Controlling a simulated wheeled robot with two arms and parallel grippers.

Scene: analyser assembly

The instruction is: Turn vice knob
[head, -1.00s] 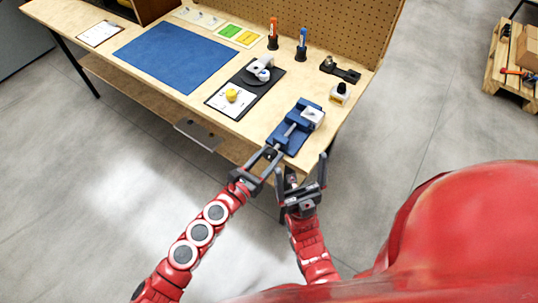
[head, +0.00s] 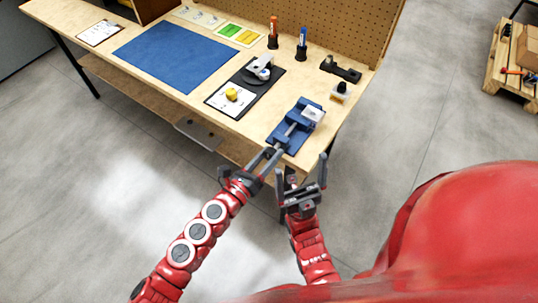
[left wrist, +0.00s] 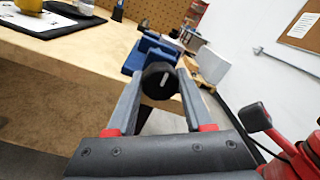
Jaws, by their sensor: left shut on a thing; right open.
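The blue vice (head: 290,135) sits at the front right of the wooden bench, with a light block (head: 313,114) at its far jaw. Its dark round knob (left wrist: 159,80) with a white mark shows in the left wrist view, at the vice's near end. My left gripper (head: 267,160) is shut on the knob, one finger on each side of it. In the left wrist view the white mark is close to upright, slightly tilted. My right gripper (head: 304,177) is open and empty, just off the bench's front edge, to the right of the left gripper.
A blue mat (head: 176,55) lies on the bench (head: 150,93). A black tray (head: 243,88) with a yellow part (head: 232,95) is left of the vice. A small bottle (head: 340,91) and a dark bracket (head: 340,69) stand behind it. Pens stand near the pegboard (head: 330,30).

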